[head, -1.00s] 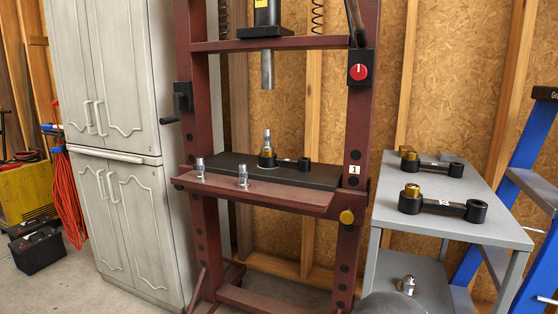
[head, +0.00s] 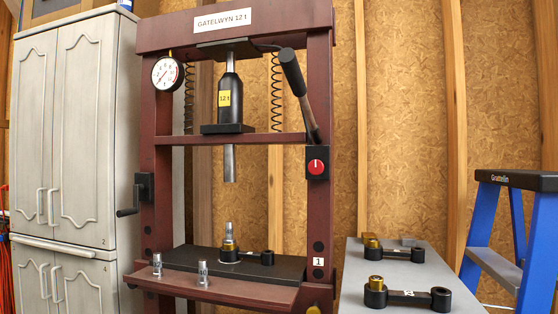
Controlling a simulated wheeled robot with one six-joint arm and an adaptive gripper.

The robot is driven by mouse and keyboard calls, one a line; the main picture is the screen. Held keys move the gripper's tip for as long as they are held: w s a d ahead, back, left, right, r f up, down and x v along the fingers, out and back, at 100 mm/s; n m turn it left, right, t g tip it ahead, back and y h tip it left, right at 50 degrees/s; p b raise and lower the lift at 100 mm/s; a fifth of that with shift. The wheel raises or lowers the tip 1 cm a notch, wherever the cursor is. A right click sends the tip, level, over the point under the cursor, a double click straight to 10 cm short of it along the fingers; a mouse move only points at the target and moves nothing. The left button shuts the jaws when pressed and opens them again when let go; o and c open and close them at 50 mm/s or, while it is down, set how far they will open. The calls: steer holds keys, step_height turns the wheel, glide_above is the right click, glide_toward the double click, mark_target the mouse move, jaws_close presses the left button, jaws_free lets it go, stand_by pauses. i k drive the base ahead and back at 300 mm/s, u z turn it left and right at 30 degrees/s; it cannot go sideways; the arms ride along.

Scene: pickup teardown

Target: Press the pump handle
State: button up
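The pump handle (head: 294,76) is a dark lever with a thick black grip. It slants from upper left down to the right post of the maroon press (head: 321,140), in the head view. A black bottle jack (head: 230,100) with a yellow label sits above the crossbar. Its steel ram (head: 230,163) hangs below, clear of the parts under it. On the black bed plate (head: 190,258), a silver driver (head: 228,235) stands upright on a black link arm (head: 250,257). My gripper is not in view.
Two silver pieces stand on the front ledge (head: 225,291). A grey table (head: 400,276) with more link arms (head: 405,298) stands right of the press, then a blue stepladder (head: 505,240). A pressure gauge (head: 167,73), red knob (head: 316,166) and side crank (head: 138,195) are on the frame.

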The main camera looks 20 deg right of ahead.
mark_target(287, 57)
steer(key=u, duration=2.45)
steer(key=k, duration=1.65)
steer(key=z, duration=1.65)
steer(key=i, duration=0.15)
steer(key=z, duration=0.1)
